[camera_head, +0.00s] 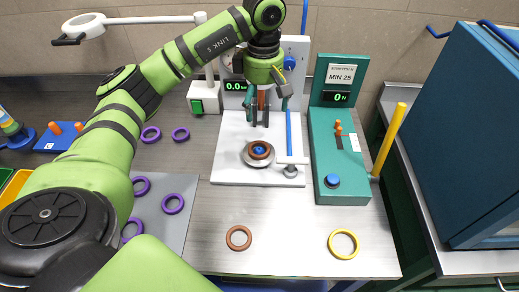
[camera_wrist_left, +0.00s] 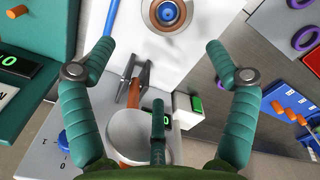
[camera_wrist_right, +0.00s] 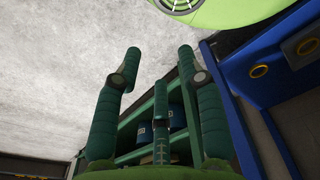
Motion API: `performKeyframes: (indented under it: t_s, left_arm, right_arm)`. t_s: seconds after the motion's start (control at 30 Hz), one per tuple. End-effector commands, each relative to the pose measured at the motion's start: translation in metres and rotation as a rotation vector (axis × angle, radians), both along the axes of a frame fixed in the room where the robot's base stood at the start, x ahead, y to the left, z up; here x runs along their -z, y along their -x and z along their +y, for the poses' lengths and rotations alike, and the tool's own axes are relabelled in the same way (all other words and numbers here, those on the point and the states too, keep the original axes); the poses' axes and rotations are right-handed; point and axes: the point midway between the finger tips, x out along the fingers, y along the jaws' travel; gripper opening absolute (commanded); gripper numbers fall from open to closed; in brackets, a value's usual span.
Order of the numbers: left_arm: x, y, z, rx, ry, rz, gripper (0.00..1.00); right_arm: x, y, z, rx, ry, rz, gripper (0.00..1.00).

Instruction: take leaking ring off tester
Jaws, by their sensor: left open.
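The tester (camera_head: 231,172) has a white base plate, a "0.0" display and a blue knob. A brown ring (camera_head: 260,150) sits on its round metal seat around a blue centre; the ring also shows at the top of the left wrist view (camera_wrist_left: 168,14). My left gripper (camera_head: 266,114) is above and behind the seat, fingers apart and empty; the left wrist view shows its spread fingers (camera_wrist_left: 158,48) short of the ring, not touching it. My right gripper (camera_wrist_right: 159,53) shows only in its wrist view, fingers apart and empty, away from the tester.
A blue post (camera_head: 289,135) stands right of the seat. A loose brown ring (camera_head: 239,238) and yellow ring (camera_head: 343,244) lie in front. Several purple rings (camera_head: 173,204) lie at left.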

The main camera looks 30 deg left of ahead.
Motion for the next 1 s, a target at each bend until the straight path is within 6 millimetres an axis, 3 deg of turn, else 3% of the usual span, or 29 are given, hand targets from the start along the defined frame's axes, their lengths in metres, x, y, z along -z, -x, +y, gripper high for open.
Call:
performKeyframes:
  t_s: [0.03,0.3,0.43,0.77,1.0]
  left_arm:
    - [0.015,0.000,0.000,0.001,0.001,-0.002,0.87]
    - [0.058,0.000,-0.001,0.001,0.001,-0.002,0.87]
    - [0.070,0.000,-0.001,0.001,0.001,-0.002,0.87]
    - [0.093,0.003,-0.001,0.001,0.000,0.001,0.87]
    - [0.125,0.010,-0.001,0.000,0.001,0.003,0.87]
  right_arm:
    - [0.016,0.000,-0.001,-0.001,0.002,0.001,0.40]
    - [0.060,0.009,-0.011,-0.004,0.015,0.014,0.40]
    - [0.072,0.007,-0.012,-0.004,0.016,0.011,0.40]
    - [0.058,-0.003,-0.006,-0.001,0.007,-0.005,0.40]
    - [0.041,-0.002,0.000,0.001,0.000,-0.004,0.40]
